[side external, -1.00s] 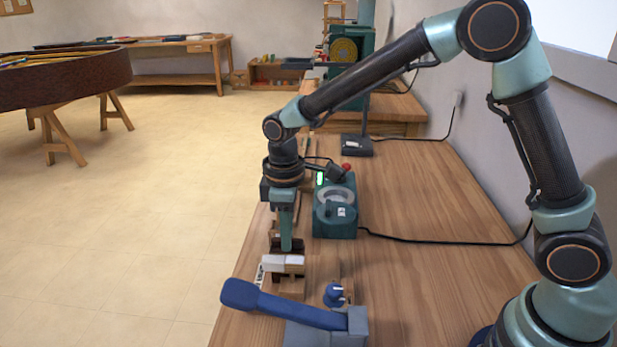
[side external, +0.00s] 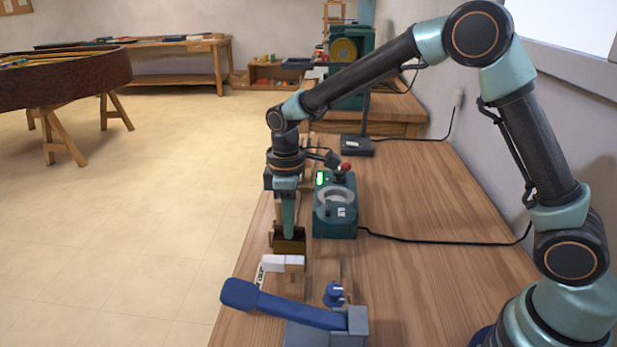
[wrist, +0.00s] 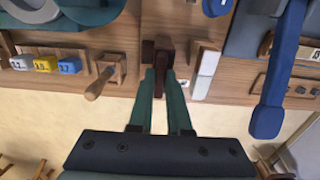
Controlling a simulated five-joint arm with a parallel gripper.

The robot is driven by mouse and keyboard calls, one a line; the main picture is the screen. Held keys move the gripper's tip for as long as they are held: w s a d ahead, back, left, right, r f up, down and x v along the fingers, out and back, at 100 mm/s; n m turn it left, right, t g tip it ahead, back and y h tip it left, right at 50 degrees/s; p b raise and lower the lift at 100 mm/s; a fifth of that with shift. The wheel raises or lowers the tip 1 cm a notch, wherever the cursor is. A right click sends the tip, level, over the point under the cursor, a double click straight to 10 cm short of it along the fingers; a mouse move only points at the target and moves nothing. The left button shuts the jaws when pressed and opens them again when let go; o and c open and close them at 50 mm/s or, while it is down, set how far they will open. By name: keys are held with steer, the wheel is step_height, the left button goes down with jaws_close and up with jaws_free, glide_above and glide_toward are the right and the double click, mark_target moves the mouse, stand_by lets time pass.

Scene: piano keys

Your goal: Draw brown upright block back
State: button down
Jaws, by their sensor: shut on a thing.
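The brown upright block (wrist: 160,60) stands between my fingers in the wrist view. My gripper (wrist: 160,82) is shut on it, with one teal finger on each side. In the side external view my gripper (side external: 288,232) points straight down, and the dark brown block (side external: 290,245) shows at its tip. The fingers hide part of the block there. I cannot tell whether its base touches the wooden mount under it.
White key blocks (side external: 270,262) on wood stand just in front of the gripper. A long blue lever (side external: 285,307) and a blue knob (side external: 333,295) are nearer the camera. A teal device (side external: 335,215) stands close behind, to the right.

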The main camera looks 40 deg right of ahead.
steer(key=shift+w+d+r, duration=0.1)
steer(key=shift+w+d, duration=0.1)
steer(key=shift+w, duration=0.05)
steer(key=c, duration=0.9)
jaws_free()
steer(key=shift+o, duration=0.2)
steer(key=shift+s, duration=0.1)
step_height(320, 180, up, 12)
